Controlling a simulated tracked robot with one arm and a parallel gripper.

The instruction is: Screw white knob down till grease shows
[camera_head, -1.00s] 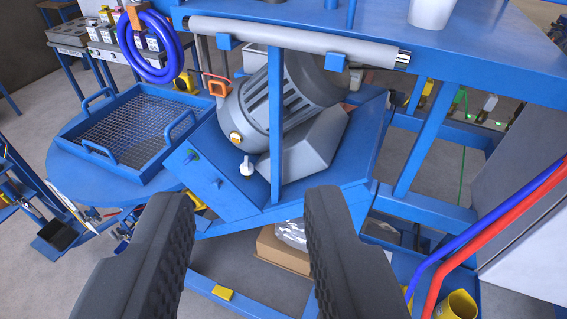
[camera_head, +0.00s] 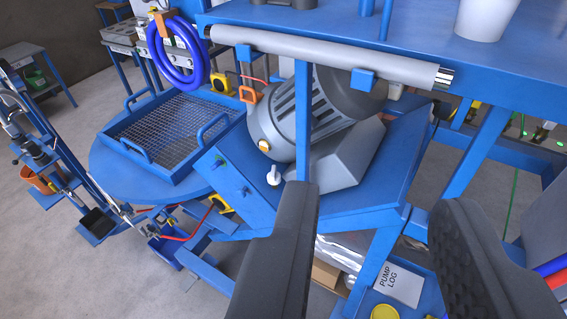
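The white knob (camera_head: 273,175) is small and sits on the blue mount beside the grey motor (camera_head: 318,128), just left of the blue upright post. No grease can be made out at this distance. My gripper (camera_head: 378,205) is open, with nothing between its two dark fingers. It is nearer to the camera than the knob, and its fingertips lie to the right of and below the knob in the picture. The knob is not hidden.
A blue post (camera_head: 302,120) stands in front of the motor, under a grey roller (camera_head: 325,58). A blue mesh tray (camera_head: 180,130) lies at the left on a round blue table. A "PUMP LOG" sheet (camera_head: 397,283) lies on a low shelf. Grey floor is clear at lower left.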

